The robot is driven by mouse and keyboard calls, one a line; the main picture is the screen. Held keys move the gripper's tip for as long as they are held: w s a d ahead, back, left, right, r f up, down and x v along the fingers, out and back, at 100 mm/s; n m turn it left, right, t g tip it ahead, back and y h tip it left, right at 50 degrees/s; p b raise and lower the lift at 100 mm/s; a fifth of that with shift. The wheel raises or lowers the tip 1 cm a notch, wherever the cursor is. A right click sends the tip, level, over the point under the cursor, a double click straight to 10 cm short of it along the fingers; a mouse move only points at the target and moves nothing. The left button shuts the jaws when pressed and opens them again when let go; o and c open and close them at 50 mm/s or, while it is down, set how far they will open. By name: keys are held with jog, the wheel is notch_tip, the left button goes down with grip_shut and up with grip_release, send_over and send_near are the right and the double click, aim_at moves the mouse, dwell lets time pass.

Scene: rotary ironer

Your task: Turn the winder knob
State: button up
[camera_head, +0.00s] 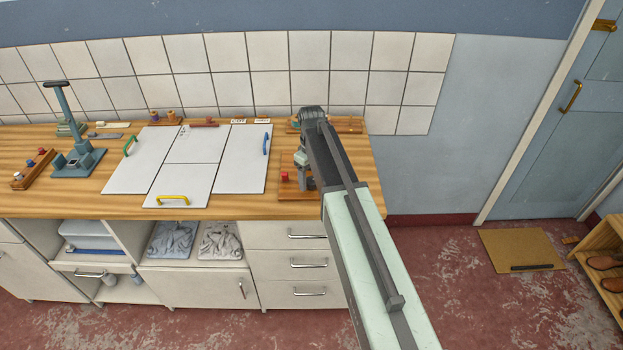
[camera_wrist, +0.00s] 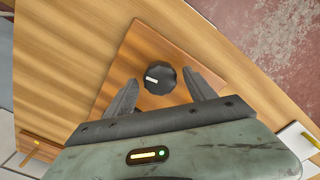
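The winder knob (camera_wrist: 159,80) is a black, faceted round knob with a white mark on its left part. It sits on a brown wooden board (camera_wrist: 127,60) on the bench. In the wrist view my gripper (camera_wrist: 160,77) is open, with one finger left of the knob and one right of it. The knob shows between the fingertips with a small gap on each side; I cannot tell their height over the board.
The wooden bench (camera_head: 230,207) carries white panels (camera_head: 240,165) with coloured handles, and a blue lever press (camera_head: 72,150) at left. A red knob (camera_head: 284,176) on a wooden base is close to my gripper. The bench's right edge is near; open floor (camera_head: 440,270) lies beyond.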

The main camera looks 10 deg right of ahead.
aim_at(311, 179)
jog(key=shift+s, duration=0.1)
notch_tip(311, 179, up, 8)
jog(key=p, duration=0.8)
jog(key=shift+f, duration=0.15)
jog(key=shift+f+b, duration=0.35)
jog(key=shift+b, duration=0.15)
jog(key=shift+m, duration=0.3)
jog(key=s+f+b, duration=0.1)
jog(key=s, duration=0.1)
jog(key=s+f+b, duration=0.1)
jog(key=s, duration=0.2)
jog(key=s+f+b, duration=0.1)
jog(key=s, duration=0.2)
jog(key=shift+f+b, duration=0.4)
jog(key=s+f+m+b, duration=0.1)
jog(key=s+m, duration=0.5)
jog(key=s, duration=0.5)
jog(key=shift+s, duration=0.35)
